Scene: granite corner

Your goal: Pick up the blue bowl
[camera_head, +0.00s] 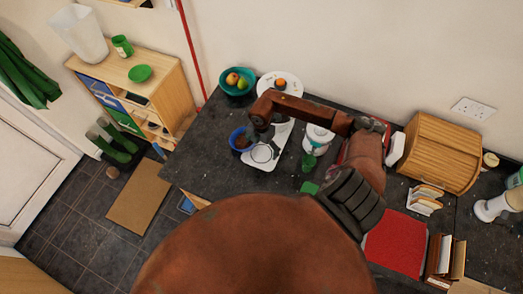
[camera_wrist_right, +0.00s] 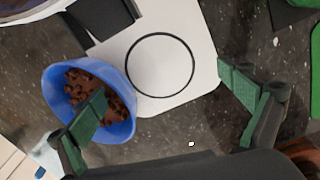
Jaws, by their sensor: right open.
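The blue bowl (camera_head: 237,135) stands on the dark speckled counter, left of my right gripper (camera_head: 257,138) in the head view. In the right wrist view the bowl (camera_wrist_right: 56,82) is at the left and holds brown chunks. My right gripper (camera_wrist_right: 166,88) is open, its green-padded fingers wide apart. The left finger overlaps the bowl's mouth in that view; I cannot tell whether it is inside or above it. The right finger is over bare counter, and nothing is held. My left gripper is not in view.
A white board (camera_wrist_right: 200,70) with a black ring lies beside the bowl. A teal fruit bowl (camera_head: 237,90) and a white plate (camera_head: 292,82) stand behind. A white jar (camera_head: 318,137) and a green bottle (camera_head: 308,162) are to the right. Dark counter (camera_head: 205,150) is clear at left.

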